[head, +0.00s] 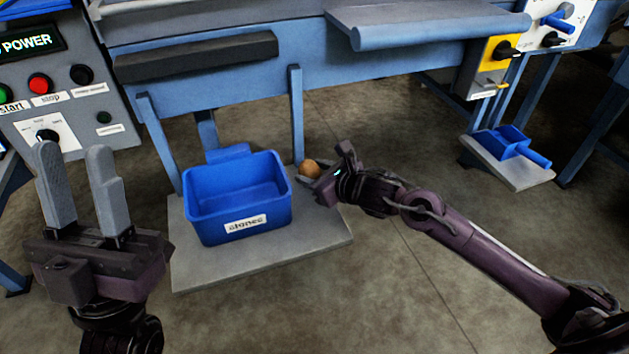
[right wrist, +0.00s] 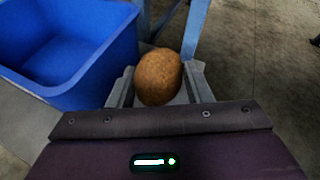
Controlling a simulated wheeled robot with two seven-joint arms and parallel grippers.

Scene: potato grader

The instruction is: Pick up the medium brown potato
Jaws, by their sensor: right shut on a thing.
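The medium brown potato (head: 309,168) is at the tip of my right gripper (head: 307,176), just right of the blue bin. In the right wrist view the brown potato (right wrist: 158,77) sits between the two fingers of my right gripper (right wrist: 158,88), which is shut on it. The potato's lower side is hidden there. Whether it touches the grey board beneath cannot be told. My left gripper (head: 73,188) is open and empty at the left, with its fingers pointing up and apart.
The blue bin labelled "stones" (head: 205,224) stands on a grey board (head: 300,243), close beside my right gripper. A blue machine leg (head: 296,115) rises just behind the potato. A control panel (head: 60,90) stands at the left. A blue scoop (head: 505,142) lies on another board at right.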

